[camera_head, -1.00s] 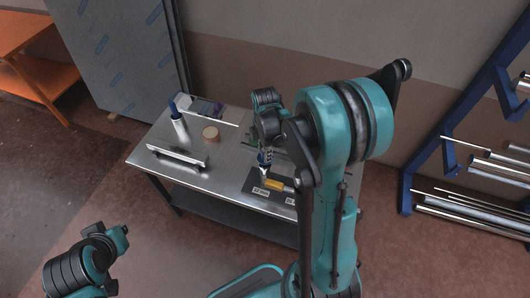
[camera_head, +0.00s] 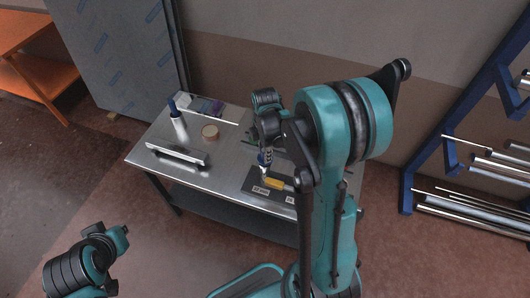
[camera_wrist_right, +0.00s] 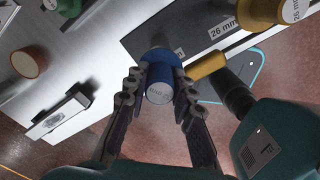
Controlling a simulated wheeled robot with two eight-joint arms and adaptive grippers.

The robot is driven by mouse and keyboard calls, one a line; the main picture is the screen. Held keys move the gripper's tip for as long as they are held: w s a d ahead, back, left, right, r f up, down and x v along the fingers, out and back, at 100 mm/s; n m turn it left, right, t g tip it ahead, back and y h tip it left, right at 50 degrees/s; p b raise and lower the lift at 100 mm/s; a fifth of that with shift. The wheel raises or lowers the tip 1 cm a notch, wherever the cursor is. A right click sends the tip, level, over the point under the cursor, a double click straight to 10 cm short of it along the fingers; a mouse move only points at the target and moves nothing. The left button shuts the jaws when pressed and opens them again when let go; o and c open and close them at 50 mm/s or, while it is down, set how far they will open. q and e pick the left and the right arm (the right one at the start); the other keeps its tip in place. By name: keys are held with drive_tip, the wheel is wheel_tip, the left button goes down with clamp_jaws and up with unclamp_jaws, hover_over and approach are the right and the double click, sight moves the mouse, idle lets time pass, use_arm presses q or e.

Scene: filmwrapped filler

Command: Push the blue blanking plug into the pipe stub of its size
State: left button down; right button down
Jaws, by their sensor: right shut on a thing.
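The blue blanking plug (camera_wrist_right: 163,60) is held between the fingers of my right gripper (camera_wrist_right: 161,80) in the right wrist view, with its pale lettered end face toward the camera. In the head view my right gripper (camera_head: 265,156) is above the dark board (camera_head: 254,181) on the steel table, with a bit of the blue plug showing. What is under the plug is hidden. My left gripper's fingers do not show.
A blue rack with metal pipes (camera_head: 470,204) stands at right.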

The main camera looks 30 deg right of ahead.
drive_tip(key=shift+f+b, duration=0.85)
drive_tip(key=shift+f, duration=0.15)
drive_tip(key=c, duration=0.7)
unclamp_jaws()
drive_tip(key=shift+r, duration=0.1)
drive_tip(key=shift+r+p, duration=3)
drive_tip(key=shift+r, duration=0.95)
